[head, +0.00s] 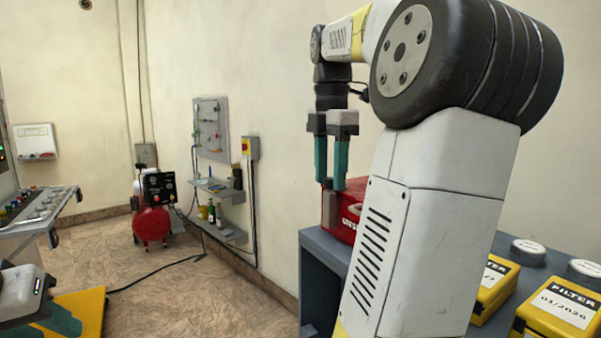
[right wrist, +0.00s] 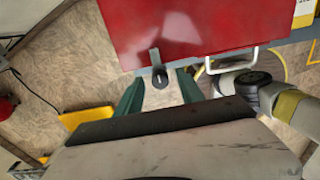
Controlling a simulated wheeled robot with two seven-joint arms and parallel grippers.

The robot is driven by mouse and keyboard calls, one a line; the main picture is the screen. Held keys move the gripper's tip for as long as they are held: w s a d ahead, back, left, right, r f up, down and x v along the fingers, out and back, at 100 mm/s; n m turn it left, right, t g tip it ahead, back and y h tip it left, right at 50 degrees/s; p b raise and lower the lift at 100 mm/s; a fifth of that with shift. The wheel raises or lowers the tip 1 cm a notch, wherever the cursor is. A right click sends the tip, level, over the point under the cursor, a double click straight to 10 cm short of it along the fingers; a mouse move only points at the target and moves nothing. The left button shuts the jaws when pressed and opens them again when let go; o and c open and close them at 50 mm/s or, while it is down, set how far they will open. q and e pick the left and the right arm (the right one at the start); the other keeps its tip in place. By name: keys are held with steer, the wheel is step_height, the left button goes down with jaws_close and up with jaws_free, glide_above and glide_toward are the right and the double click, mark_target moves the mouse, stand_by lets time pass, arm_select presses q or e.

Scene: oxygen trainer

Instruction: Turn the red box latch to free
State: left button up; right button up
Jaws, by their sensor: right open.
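The red box (head: 346,228) stands on a grey cabinet behind my right arm, which hides much of it. In the right wrist view the red box (right wrist: 190,28) fills the top. Its latch, a small black knob (right wrist: 160,79), sticks out at the box's near edge. My right gripper (head: 332,182) points down at the box with its teal fingers apart. In the right wrist view the fingers of the right gripper (right wrist: 160,75) stand on either side of the knob, with gaps on both sides. My left gripper (head: 60,318) shows only partly at bottom left; its jaws are unclear.
The grey cabinet top (head: 318,240) carries the box. Yellow filter boxes (head: 566,308) and round white-lidded containers (head: 528,250) stand at right. A pale handle (right wrist: 236,66) sits on the box beside the knob. A red compressor (head: 152,222) stands on the open floor.

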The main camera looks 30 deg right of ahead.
jaws_close()
